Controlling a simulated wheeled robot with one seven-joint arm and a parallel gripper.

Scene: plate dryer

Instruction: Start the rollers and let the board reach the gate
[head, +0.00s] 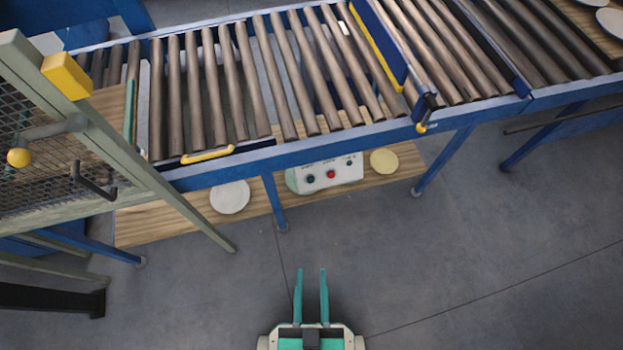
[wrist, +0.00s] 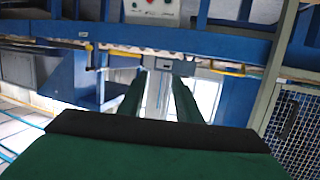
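The roller conveyor (head: 240,85) runs across the top of the head view; its rollers are bare up to the gate. A blue panel with a yellow edge, apparently the gate (head: 385,45), stands across the rollers right of centre. A wooden board (head: 105,105) shows at the conveyor's left end, partly hidden by the mesh frame. A pale control box (head: 330,176) with a red button and dark buttons sits below the conveyor; it also shows in the wrist view (wrist: 152,12). My gripper (head: 311,270) is open and empty, in front of the box and apart from it.
A lower wooden shelf (head: 395,165) carries a white disc (head: 230,197) and a yellow disc (head: 384,161). Blue legs (head: 440,160) stand along the front. A mesh guard frame (head: 160,190) with knobs and a handle blocks the left. Open grey floor lies in front and right.

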